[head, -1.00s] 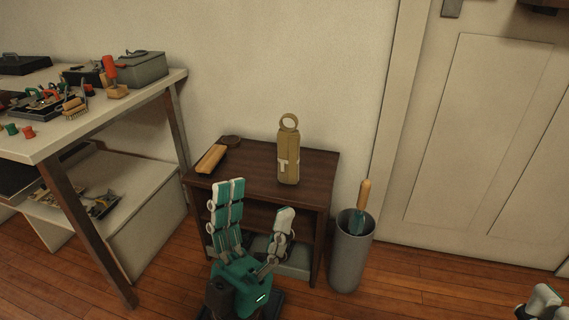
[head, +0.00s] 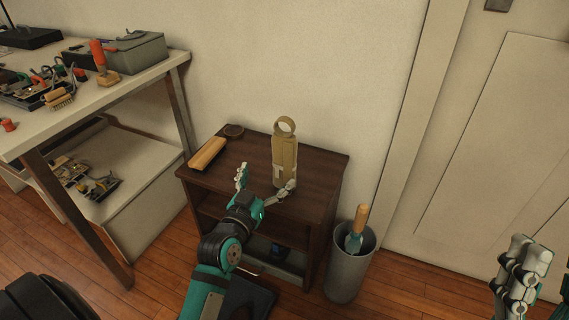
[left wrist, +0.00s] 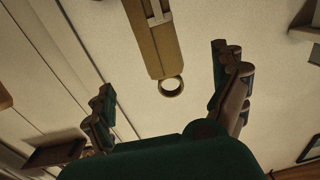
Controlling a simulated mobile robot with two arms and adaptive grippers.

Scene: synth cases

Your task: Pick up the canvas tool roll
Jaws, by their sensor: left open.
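The canvas tool roll (head: 285,155) is tan, with a ring at its top and a pale strap low on its front. It stands upright on the small dark wooden cabinet (head: 262,152). My left gripper (head: 266,182) is open and empty in front of the roll, one finger to its left and the other close by its lower front. In the left wrist view the roll (left wrist: 158,45) shows between the open fingers (left wrist: 162,68), ring end toward the palm; contact cannot be told. My right gripper (head: 520,272) is at the right edge, away from the cabinet.
A cluttered workbench (head: 120,92) is at left.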

